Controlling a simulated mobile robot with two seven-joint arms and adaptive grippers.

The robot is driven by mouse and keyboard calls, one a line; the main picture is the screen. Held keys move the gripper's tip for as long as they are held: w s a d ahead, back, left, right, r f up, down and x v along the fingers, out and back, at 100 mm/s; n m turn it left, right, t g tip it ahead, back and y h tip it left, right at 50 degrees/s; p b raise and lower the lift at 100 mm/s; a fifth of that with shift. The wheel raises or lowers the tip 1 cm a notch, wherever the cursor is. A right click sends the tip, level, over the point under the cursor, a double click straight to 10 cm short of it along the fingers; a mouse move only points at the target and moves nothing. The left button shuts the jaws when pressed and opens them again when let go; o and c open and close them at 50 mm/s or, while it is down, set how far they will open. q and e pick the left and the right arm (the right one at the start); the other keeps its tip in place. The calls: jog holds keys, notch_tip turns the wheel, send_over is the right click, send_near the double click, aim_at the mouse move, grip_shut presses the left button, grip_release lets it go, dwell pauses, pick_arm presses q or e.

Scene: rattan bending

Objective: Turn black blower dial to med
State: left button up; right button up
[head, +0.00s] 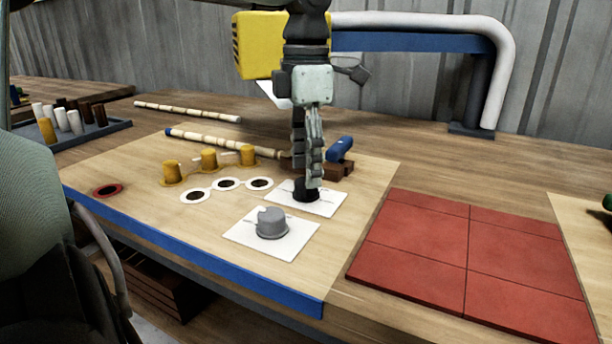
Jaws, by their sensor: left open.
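The black blower dial (305,196) sits on a white card on the wooden board. My left gripper (307,182) points straight down over it, with its fingers at the dial's sides. The gripper is open, and its fingers hide the upper part of the dial. I cannot tell whether the fingers touch it. The markings on the white card (328,205) are too small to read, so the dial's setting does not show. A grey dial (271,223) sits on a second white card nearer to me. My right gripper is not in view.
A blue-handled tool (340,149) lies on brown blocks just right of my gripper. Yellow pegs (208,160) and white rings (226,184) are to the left. Bamboo-like rods (215,141) lie behind. Red tiles (467,255) are at the right, and a yellow box (258,44) stands behind.

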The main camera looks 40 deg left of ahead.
pick_arm(q)
notch_tip(320, 180, up, 9)
dwell(0.3)
jog(key=shift+s, duration=0.1)
dwell(0.4)
